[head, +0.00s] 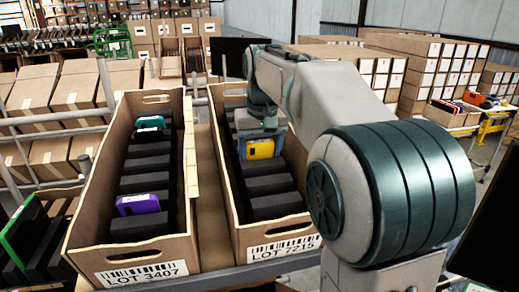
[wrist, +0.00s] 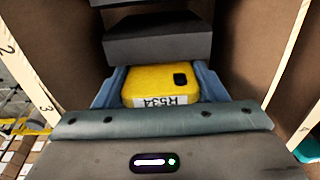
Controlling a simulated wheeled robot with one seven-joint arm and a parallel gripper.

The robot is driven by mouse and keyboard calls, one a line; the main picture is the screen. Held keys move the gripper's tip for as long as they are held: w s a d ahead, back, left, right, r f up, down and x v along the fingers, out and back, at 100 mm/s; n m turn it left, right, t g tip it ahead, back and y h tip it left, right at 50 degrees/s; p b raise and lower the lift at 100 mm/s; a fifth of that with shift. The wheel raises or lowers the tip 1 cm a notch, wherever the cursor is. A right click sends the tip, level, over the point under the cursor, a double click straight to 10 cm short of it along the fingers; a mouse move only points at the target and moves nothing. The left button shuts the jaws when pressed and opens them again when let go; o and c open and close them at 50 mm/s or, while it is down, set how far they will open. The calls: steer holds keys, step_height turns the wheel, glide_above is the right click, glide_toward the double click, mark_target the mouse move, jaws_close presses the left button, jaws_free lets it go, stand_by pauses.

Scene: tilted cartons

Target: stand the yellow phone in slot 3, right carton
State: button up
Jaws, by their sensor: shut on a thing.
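The yellow phone (head: 260,149) is inside the right carton (head: 274,246), marked LOT 7215, among dark foam dividers. In the wrist view the yellow phone (wrist: 160,86) shows its dark camera patch and an upside-down label. The blue-grey fingers of my gripper (wrist: 160,88) are shut on its two sides. In the head view my gripper (head: 261,136) reaches down between the carton walls. The numbers 2 and 3 show on the carton's rim at left in the wrist view. The phone's lower end is hidden, so I cannot tell how deep it sits.
The left carton (head: 150,272), marked LOT 3407, holds a purple phone (head: 138,204) and a teal phone (head: 150,122). A foam divider (wrist: 158,42) lies just beyond the phone in the wrist view. The right carton's side walls stand close on both sides of my gripper.

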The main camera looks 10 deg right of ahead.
steer(key=shift+f, duration=0.25)
stand_by(0.8)
steer(key=o, duration=1)
steer(key=shift+r, duration=0.1)
step_height(320, 180, up, 13)
steer(key=s+p, duration=0.1)
steer(key=s, duration=0.1)
steer(key=shift+s+r, duration=0.15)
steer(key=shift+r, duration=0.05)
